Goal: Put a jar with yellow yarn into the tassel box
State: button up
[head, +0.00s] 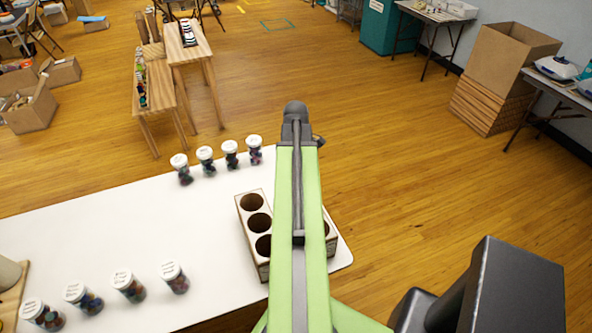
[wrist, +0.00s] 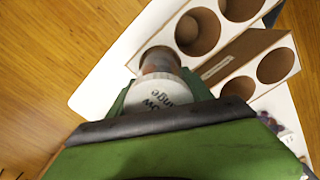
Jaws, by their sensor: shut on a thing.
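My gripper (wrist: 162,92) is shut on a jar (wrist: 160,66) with a white lid, its lettering partly readable as "...ow" and "...ange". Reddish-orange contents show through its side. The jar's far end is at a round hole at the end of a wooden box (wrist: 178,56); how deep it reaches in, I cannot tell. In the head view the wooden box (head: 244,203) stands on the white table, partly behind my green arm, which hides my gripper. I cannot read which box is for tassels.
The white table (head: 110,240) bears a back row of lidded jars (head: 206,157) and a front row (head: 128,285). The table between the rows is clear. A wooden bench (head: 190,45), cardboard boxes (head: 510,55) and open wooden floor lie beyond.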

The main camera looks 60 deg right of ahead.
notch_tip(320, 180, down, 6)
jog(key=b, duration=0.5)
jog(key=shift+w+f, duration=0.1)
jog(key=shift+f, duration=0.15)
jog(key=shift+a+f+b, duration=0.2)
jog(key=shift+f+b, duration=0.1)
jog(key=shift+b, duration=0.3)
jog(key=shift+s+a+f+b, duration=0.1)
jog(key=shift+s+a+b, duration=0.35)
jog(key=shift+s, duration=0.15)
jog(key=o, duration=1.3)
jog(key=shift+a, duration=0.1)
jog(key=shift+o, duration=1)
jog(key=shift+w+r+p, duration=0.1)
jog(key=shift+r+p, duration=0.3)
jog(key=shift+p, duration=0.25)
jog(key=r+p, duration=1.8)
jog(key=shift+w+d+r+p, duration=0.2)
jog(key=shift+d+p, duration=0.1)
jog(key=shift+p, duration=0.1)
jog(key=shift+f, duration=0.15)
